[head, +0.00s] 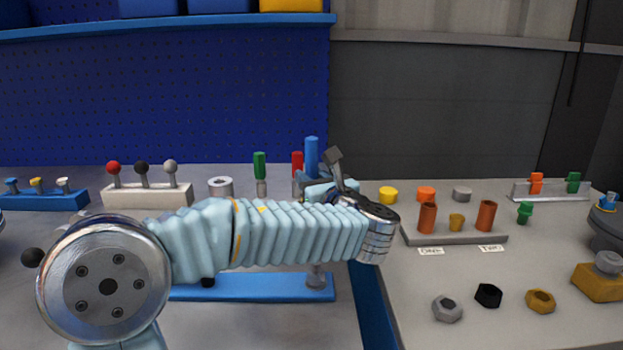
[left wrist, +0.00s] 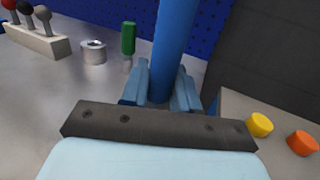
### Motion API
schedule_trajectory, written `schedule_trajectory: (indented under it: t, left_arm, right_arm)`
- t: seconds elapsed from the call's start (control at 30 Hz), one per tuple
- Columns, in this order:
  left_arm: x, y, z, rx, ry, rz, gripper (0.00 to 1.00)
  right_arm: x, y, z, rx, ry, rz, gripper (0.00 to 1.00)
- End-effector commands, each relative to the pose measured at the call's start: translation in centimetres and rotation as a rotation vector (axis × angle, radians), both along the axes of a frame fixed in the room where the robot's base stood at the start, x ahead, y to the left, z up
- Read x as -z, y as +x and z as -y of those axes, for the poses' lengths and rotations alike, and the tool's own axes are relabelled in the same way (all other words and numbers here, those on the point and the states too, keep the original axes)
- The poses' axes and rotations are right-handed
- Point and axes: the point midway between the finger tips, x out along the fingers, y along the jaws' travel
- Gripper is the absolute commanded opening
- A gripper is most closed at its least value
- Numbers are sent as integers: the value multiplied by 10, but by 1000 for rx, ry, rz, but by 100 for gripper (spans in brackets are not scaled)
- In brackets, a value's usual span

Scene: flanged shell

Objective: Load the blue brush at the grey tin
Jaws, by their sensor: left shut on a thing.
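The blue brush (head: 311,152) stands upright near the middle of the head view, and only its thick blue handle shows clearly. My left gripper (head: 313,178) is shut on this handle. In the left wrist view the light-blue fingers (left wrist: 160,92) sit on both sides of the blue handle (left wrist: 174,40). The brush's lower end is hidden behind my gripper and arm. The grey tin (head: 220,187), a short round can with an open top, stands on the bench left of the gripper. It also shows in the left wrist view (left wrist: 93,52), apart from the brush.
A green-handled brush (head: 260,168) and a red-handled one (head: 297,162) stand between tin and gripper. A white block with three ball-topped levers (head: 147,195) is left of the tin. A blue bar (head: 250,288) lies in front. Orange cups on a grey rack (head: 455,239) stand right.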

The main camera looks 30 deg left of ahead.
Motion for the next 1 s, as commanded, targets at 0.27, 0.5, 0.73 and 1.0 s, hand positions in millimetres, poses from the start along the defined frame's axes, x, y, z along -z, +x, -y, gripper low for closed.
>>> schedule_trajectory:
  t: [0.27, 0.5, 0.73, 1.0]
  left_arm:
    - [-31, 0, 0, 0, 0, 5, 0]
    - [-51, 0, 0, 1, 0, 6, 0]
    - [-62, 0, 0, 1, 1, 5, 0]
    - [-62, 0, 0, 0, 1, 5, 0]
  right_arm:
    - [-21, 0, 0, 0, 0, 0, 43]
    - [-23, 0, 0, 0, 0, 0, 43]
    - [-23, 0, 0, 0, 0, 0, 43]
    - [-23, 0, 0, 0, 0, 0, 43]
